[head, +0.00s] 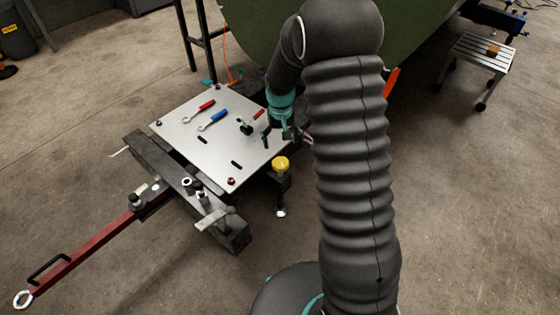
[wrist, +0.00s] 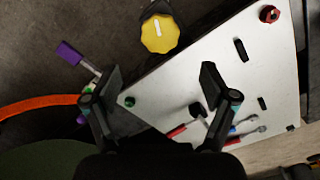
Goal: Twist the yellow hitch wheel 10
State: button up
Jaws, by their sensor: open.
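The yellow hitch wheel (head: 281,163) is a knob on a dark post at the right corner of the cart's silver plate. In the wrist view the yellow wheel (wrist: 159,33) is at the top centre, with a pale mark on its face. My gripper (head: 282,138) is over the plate's right edge, a little behind the wheel in the head view. In the wrist view my gripper (wrist: 161,80) is open and empty. Its fingertips are apart from the wheel, which appears beyond them. My arm does not cover the wheel.
The silver plate (head: 190,150) carries a red-handled tool (head: 205,104), a blue-handled tool (head: 216,117) and a small dark clamp (head: 245,127). A red tow bar (head: 95,240) extends lower left. A green fuselage (head: 420,50) stands behind. A step stool (head: 484,52) is far right.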

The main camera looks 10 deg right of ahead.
aim_at(280, 161)
notch_tip(280, 161, down, 10)
jog(key=shift+f, duration=0.15)
dwell(0.3)
jog(key=c, duration=1.2)
